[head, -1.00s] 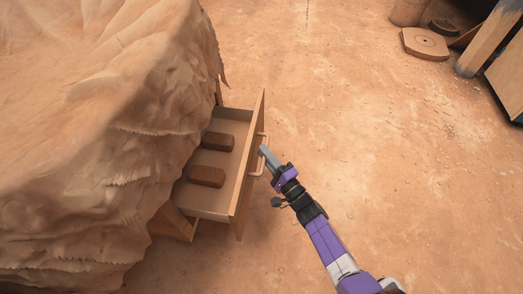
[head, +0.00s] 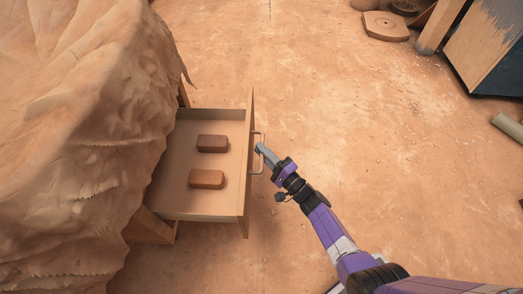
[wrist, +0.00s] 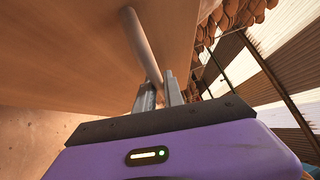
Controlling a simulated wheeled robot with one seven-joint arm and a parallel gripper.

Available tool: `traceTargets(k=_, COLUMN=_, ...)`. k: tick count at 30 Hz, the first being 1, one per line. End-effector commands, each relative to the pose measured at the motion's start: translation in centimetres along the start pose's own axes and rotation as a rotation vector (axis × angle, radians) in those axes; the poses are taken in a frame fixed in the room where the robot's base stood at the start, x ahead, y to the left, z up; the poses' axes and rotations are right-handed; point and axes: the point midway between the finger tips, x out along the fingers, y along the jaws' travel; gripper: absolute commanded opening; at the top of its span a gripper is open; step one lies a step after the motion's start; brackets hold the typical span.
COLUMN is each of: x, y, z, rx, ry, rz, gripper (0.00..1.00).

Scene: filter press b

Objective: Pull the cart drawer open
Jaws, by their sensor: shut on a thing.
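The cart drawer (head: 205,205) is pulled well out to the right from under the draped cart. Two brown blocks, an upper one (head: 212,143) and a lower one (head: 206,179), lie inside it. The drawer's bar handle (head: 263,138) is on the outer face of its front panel (head: 246,190). My gripper (head: 261,150) is at the handle, shut on it. In the wrist view the handle (wrist: 141,42) runs down between the two fingers (wrist: 159,95), in front of the wooden panel (wrist: 60,60). The exact contact is partly hidden.
The cart is covered by a rumpled tan cloth (head: 70,130) at left. A wooden leg (head: 148,226) shows below the drawer. A dark-sided bench (head: 490,50) and a round-cornered block (head: 385,26) stand at upper right.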

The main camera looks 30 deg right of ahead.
Motion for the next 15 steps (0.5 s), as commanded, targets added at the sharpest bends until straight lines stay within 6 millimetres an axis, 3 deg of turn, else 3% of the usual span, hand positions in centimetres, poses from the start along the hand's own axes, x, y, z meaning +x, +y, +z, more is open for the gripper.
traceTargets(k=1, x=-0.07, y=0.14, z=0.00, rx=0.000, ry=0.001, rz=0.003, gripper=0.00)
traceTargets(k=2, x=-0.06, y=0.14, z=0.00, rx=0.000, ry=0.001, rz=0.003, gripper=0.18)
traceTargets(k=4, x=-0.05, y=0.12, z=0.01, rx=0.000, ry=0.001, rz=0.003, gripper=0.32)
traceTargets(k=15, x=-0.25, y=0.02, z=0.00, rx=0.000, ry=0.001, rz=0.002, gripper=0.34)
